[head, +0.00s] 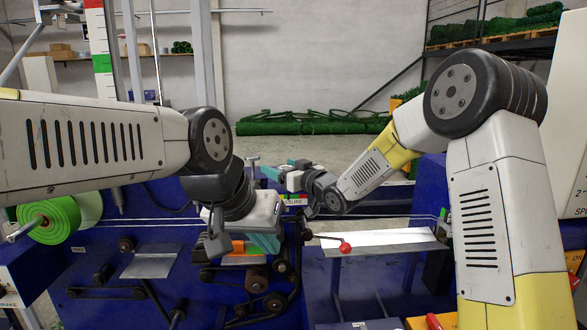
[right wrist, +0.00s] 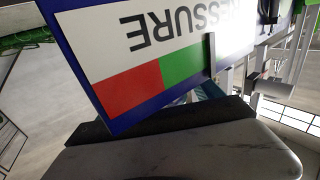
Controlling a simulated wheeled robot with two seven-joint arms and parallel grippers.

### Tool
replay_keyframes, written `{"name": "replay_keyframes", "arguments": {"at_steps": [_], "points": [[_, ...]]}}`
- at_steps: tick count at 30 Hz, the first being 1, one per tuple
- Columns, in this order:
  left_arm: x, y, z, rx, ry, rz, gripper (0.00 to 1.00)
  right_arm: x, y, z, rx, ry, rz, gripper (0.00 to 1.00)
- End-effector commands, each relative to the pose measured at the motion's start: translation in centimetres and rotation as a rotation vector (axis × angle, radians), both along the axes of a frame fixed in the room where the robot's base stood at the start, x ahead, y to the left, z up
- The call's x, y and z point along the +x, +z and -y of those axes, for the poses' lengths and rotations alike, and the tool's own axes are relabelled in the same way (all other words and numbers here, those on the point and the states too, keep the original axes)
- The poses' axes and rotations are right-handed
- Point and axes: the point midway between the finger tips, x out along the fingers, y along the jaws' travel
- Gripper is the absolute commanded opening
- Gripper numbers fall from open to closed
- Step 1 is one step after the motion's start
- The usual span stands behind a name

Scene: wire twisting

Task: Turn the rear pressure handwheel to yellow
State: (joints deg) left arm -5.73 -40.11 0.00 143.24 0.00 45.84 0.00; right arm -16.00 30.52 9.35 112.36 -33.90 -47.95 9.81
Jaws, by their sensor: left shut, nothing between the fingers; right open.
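A small PRESSURE plate (head: 294,201) with a coloured strip stands on the blue machine, just below my right gripper in the head view. In the right wrist view the pressure plate (right wrist: 160,50) is large and upside down, with red and green fields; a grey upright bar stands at the green field's right end. No yellow field shows there. I cannot make out the rear pressure handwheel; my right gripper and arm likely cover it. My right gripper (head: 284,170) is open behind the plate. My left gripper (head: 264,242) is shut and empty, pointing down over the machine front.
A lever with a red knob (head: 345,247) sticks out right of my left gripper. Wires cross the machine toward a green spool (head: 55,218) at the left. A pale metal plate (head: 385,240) lies at the right. Rollers (head: 257,280) sit below my left gripper.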

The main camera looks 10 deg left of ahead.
Motion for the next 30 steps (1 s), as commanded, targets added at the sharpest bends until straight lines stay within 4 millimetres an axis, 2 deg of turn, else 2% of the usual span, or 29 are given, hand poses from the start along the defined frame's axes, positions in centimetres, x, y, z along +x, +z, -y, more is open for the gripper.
{"name": "replay_keyframes", "arguments": {"at_steps": [5,14,23,30], "points": [[0.0,0.0,0.0,0.0,0.0,0.0,0.0,-0.01,0.01,0.02,0.0,0.0,0.0,0.73],[0.0,0.0,0.0,0.0,0.0,0.0,0.0,-0.03,0.03,0.03,0.0,0.0,0.0,0.14],[0.0,0.0,0.0,0.0,0.0,0.0,0.0,-0.02,0.05,0.05,0.001,0.034,0.001,0.13],[0.0,0.0,0.0,0.0,0.0,0.0,0.0,-0.17,0.02,-0.01,0.002,0.166,0.001,0.13]]}}
